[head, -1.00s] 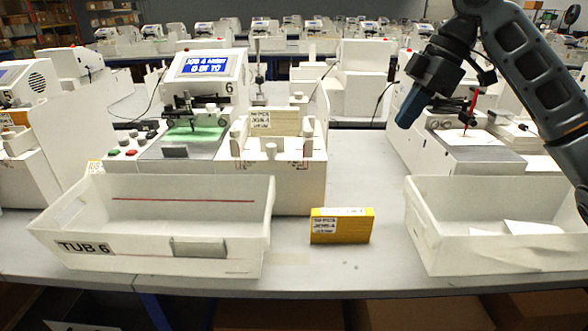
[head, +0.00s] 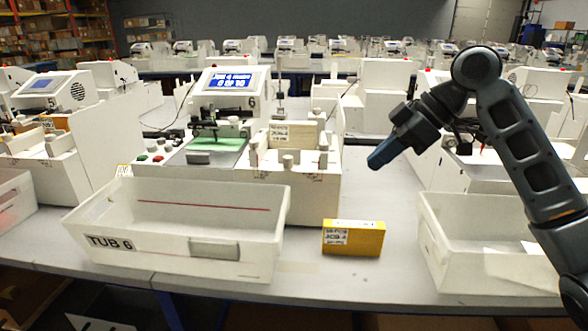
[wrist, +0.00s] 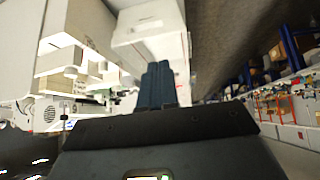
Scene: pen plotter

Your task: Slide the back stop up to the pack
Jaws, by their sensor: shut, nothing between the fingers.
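Plotter 6 (head: 232,92) stands on the table with its screen lit. On its right side is a white feed tray (head: 296,182) holding a pale pack (head: 300,134) upright with a printed label. Small white blocks stand around the pack, with a knobbed one (head: 288,160) in front; I cannot tell for sure which is the back stop. Whether any block touches the pack is too small to tell. My gripper (head: 378,160) is shut and empty, in the air to the right of the feed tray. Its blue fingers (wrist: 157,82) are together in the wrist view.
A white tub marked TUB 6 (head: 130,257) stands in front of the plotter. A yellow box (head: 352,238) lies on the table right of it. Another white tub (head: 450,272) stands at the right, under my arm. Bare table (head: 375,205) lies between the feed tray and that tub.

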